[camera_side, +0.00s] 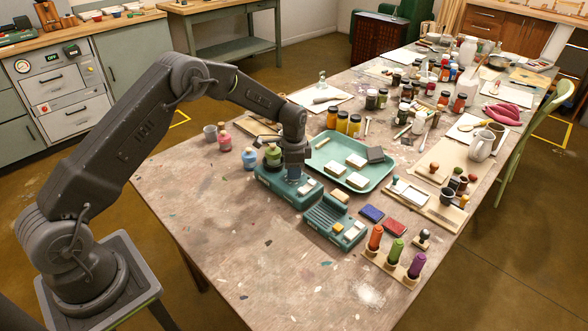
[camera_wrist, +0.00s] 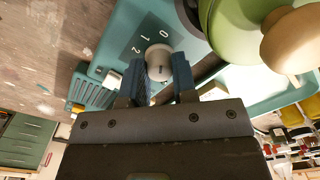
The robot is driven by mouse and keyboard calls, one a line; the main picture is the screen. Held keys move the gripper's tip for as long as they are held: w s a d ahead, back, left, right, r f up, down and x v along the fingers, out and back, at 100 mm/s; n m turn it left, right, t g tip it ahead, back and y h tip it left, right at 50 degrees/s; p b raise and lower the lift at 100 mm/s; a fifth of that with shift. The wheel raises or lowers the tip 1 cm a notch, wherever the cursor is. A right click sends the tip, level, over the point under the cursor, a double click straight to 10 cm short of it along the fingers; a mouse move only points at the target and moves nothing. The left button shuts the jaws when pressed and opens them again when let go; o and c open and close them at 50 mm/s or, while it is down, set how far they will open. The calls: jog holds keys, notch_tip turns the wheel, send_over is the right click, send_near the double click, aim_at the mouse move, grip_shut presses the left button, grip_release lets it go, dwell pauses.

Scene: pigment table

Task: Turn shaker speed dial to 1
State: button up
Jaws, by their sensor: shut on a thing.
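The teal shaker (camera_side: 268,184) sits on the table below my gripper (camera_side: 293,176) in the side view. In the wrist view its face (camera_wrist: 113,45) carries the white numbers 0, 1 and 2 in an arc beside a pale round dial (camera_wrist: 158,56). My gripper (camera_wrist: 160,68) has its two blue fingers on either side of the dial and is shut on it. The numbers lie just beyond the dial, away from my gripper. I cannot clearly tell which number the dial points to. The dial is hidden in the side view.
A green rounded vessel with a tan top (camera_wrist: 250,35) stands close to the dial. A second teal device (camera_side: 325,222) lies in front of the shaker. A teal tray (camera_side: 381,177) with pale blocks is behind. The front left of the table (camera_side: 215,225) is mostly clear.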

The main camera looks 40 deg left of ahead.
jog(key=n, duration=0.3)
jog(key=shift+n, duration=2.1)
jog(key=o, duration=0.9)
notch_tip(320, 180, up, 14)
jog(key=shift+f, duration=0.1)
